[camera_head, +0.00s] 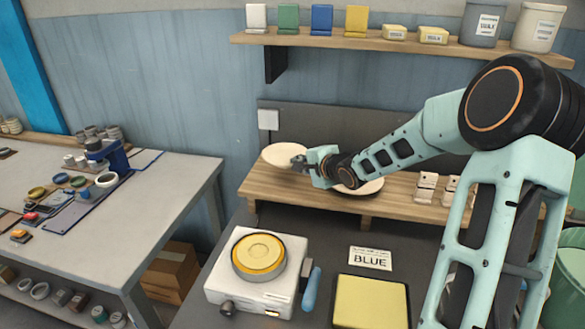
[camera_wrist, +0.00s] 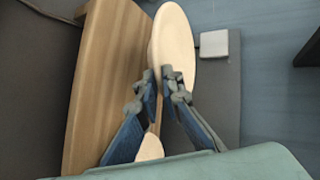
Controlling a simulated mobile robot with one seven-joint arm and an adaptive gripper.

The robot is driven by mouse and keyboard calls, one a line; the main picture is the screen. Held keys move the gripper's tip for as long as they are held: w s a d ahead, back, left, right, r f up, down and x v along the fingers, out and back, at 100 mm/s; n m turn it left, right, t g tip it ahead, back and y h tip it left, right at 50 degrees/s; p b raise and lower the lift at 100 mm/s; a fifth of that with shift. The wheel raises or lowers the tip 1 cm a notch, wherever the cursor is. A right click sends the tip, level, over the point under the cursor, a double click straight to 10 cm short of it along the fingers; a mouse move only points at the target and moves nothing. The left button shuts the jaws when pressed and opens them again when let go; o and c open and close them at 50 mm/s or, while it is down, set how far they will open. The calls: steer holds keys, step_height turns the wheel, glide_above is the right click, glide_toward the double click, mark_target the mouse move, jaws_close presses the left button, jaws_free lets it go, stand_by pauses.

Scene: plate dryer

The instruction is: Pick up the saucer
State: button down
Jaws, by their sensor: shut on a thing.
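A cream saucer (camera_head: 283,155) is held at the left end of the wooden shelf, tilted, in the head view. My gripper (camera_head: 300,162) is shut on its right edge. In the wrist view the saucer (camera_wrist: 175,45) stands nearly edge-on between the two fingertips of my gripper (camera_wrist: 168,78), beside the wooden shelf. A second cream dish (camera_head: 368,187) lies on the shelf behind my wrist, partly hidden by it. Part of a pale dish (camera_wrist: 150,147) also shows between the fingers in the wrist view.
The wooden shelf (camera_head: 300,192) runs along the wall, with small white holders (camera_head: 426,188) at its right. Below are a white device with a yellow round top (camera_head: 259,258), a yellow pad (camera_head: 371,302) and a BLUE card (camera_head: 370,258). A grey table (camera_head: 150,215) stands left.

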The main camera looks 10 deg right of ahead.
steer(key=p+v, duration=0.3)
steer(key=v, duration=0.7)
steer(key=shift+s+d+r, duration=0.2)
steer(key=shift+d, duration=0.1)
